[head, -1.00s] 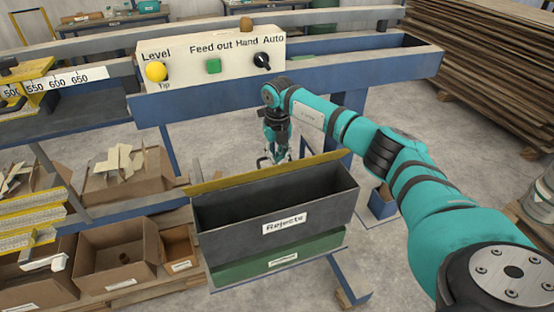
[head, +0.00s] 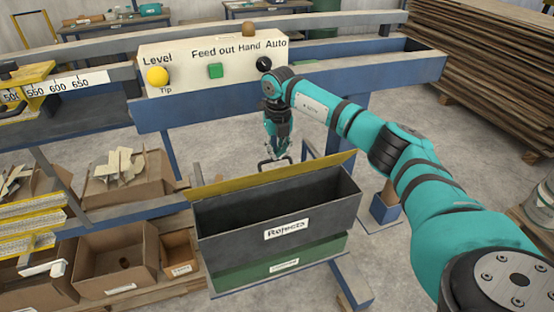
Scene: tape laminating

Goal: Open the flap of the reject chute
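The reject chute is a dark open-topped box (head: 225,226) with a "Rejects" label on its front. Its yellow-edged flap (head: 235,184) stands up along the back rim, so the dark inside shows. A dark bar handle (head: 264,164) shows just above the flap's top edge. My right gripper (head: 277,157) points down behind the flap, with its fingertips at the handle. Whether the fingers are closed on the handle is too small to tell. My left gripper is out of view.
A control panel (head: 185,62) with a yellow knob, a green button and a black switch sits on the blue rail behind. Cardboard boxes (head: 115,255) stand at the left. Stacked boards (head: 495,60) are at the back right. A green container (head: 235,268) sits under the chute.

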